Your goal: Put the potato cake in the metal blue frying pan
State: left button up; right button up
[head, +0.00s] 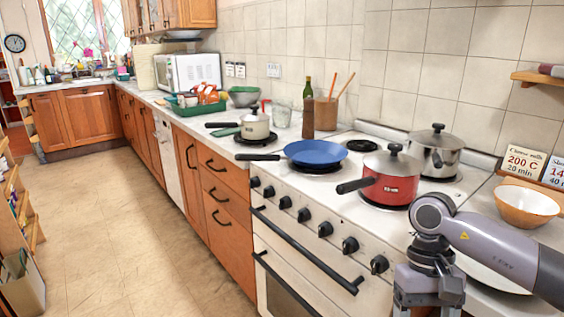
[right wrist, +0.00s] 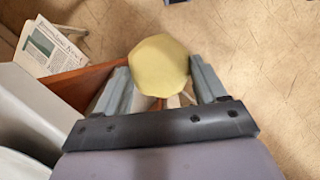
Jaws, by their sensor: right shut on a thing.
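My right gripper (right wrist: 160,70) is shut on the potato cake (right wrist: 159,62), a pale yellow, roughly eight-sided disc held between the two fingers. In the head view my right arm comes in from the right, and its wrist (head: 430,283) is at the lower right, near the stove's front right. The fingertips and the cake do not show there. My left gripper is not in view.
A red pot (head: 391,180) with a lid stands on the stove between my right wrist and the pan. A steel pot (head: 437,155) is behind it. A cream pot (head: 255,127), a pepper mill (head: 308,118) and an orange bowl (head: 527,205) stand nearby. Floor shows below the cake.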

aim_at(309, 156)
jog(key=i+j+u, duration=0.1)
jog(key=u, duration=0.4)
jog(key=i+j+u, duration=0.1)
jog(key=u, duration=0.4)
jog(key=i+j+u, duration=0.15)
jog(key=i+u, duration=0.3)
jog(key=i, duration=0.3)
jog(key=i+z, duration=0.15)
jog(key=z, duration=0.3)
jog(key=i+j+z, duration=0.1)
jog(key=z, duration=0.4)
jog(key=j, duration=0.1)
